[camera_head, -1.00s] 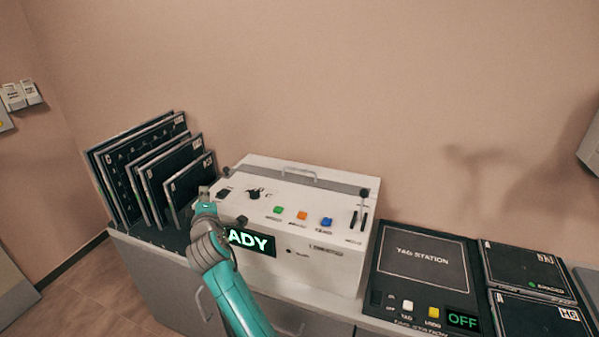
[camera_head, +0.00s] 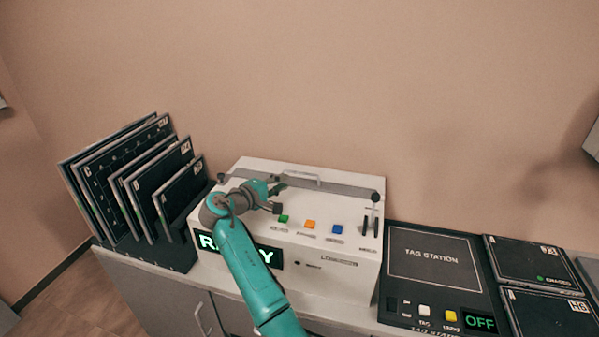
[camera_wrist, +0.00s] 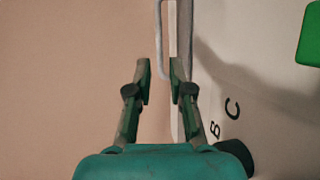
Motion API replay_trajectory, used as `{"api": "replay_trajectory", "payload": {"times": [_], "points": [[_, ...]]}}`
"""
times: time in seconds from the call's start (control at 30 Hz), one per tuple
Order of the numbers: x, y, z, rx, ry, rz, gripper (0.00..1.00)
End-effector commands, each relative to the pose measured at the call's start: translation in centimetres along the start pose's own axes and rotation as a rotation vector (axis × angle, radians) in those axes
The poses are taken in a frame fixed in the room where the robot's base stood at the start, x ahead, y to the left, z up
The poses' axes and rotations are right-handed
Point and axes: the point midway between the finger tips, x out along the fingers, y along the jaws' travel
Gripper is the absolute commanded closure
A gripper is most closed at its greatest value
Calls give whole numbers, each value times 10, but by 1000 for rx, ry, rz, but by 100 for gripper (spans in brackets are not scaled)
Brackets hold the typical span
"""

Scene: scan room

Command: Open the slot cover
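The white scanner box (camera_head: 330,262) stands on the counter. A pale handle (camera_head: 304,180) sits at the back of its top, and I take the strip with it to be the slot cover. A dark bar runs along the top edge there. My gripper (camera_head: 281,190) is over the top of the box, just left of the handle. In the wrist view my gripper (camera_wrist: 162,72) is open, with a gap between its fingertips. The handle (camera_wrist: 160,40) shows beyond and between the tips; I cannot tell whether they touch it.
Green (camera_head: 284,219), orange (camera_head: 310,224) and blue (camera_head: 337,230) buttons sit in front of the handle. A rack of dark panels (camera_head: 150,190) stands left, and a tag station (camera_head: 430,258) lies right.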

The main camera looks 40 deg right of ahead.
Motion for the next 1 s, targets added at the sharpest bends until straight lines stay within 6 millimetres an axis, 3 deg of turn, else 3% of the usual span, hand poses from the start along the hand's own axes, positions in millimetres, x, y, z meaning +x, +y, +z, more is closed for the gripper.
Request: {"api": "replay_trajectory", "payload": {"times": [0.5,0.7,1.0], "points": [[82,0,0,0,2,-1,80],[99,0,-1,1,4,-1,80],[102,0,-1,1,5,-1,80]]}}
